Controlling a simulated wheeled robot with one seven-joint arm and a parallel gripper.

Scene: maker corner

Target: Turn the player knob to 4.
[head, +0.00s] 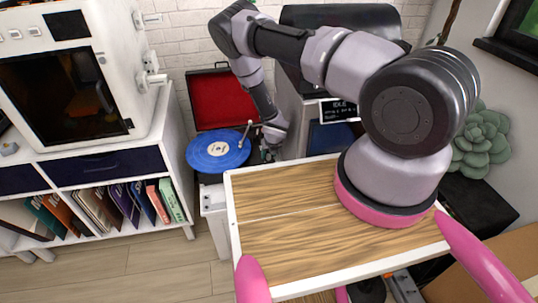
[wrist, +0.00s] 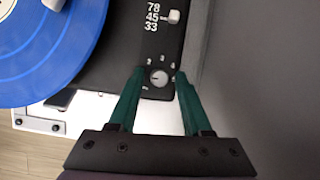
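The record player, with its red-lined lid (head: 218,100) open, holds a blue record (head: 205,158); the record also shows at the left of the wrist view (wrist: 40,52). The player knob (wrist: 159,78) is a small pale round dial on the player's black top, with tiny marks around it. I cannot read clearly which mark it points to. My gripper (wrist: 160,73) has its two green fingers apart, one on each side of the knob, with a small gap on both sides. In the head view, my gripper (head: 268,150) is at the player's right edge, and the knob cannot be made out.
A speed slider (wrist: 173,17) beside the printed 78, 45 and 33 sits beyond the knob. The tonearm (head: 245,133) is by the record. A white shelf unit (head: 110,165) with a 3D printer (head: 140,50) stands left. A dark grey surface fills the wrist view's right.

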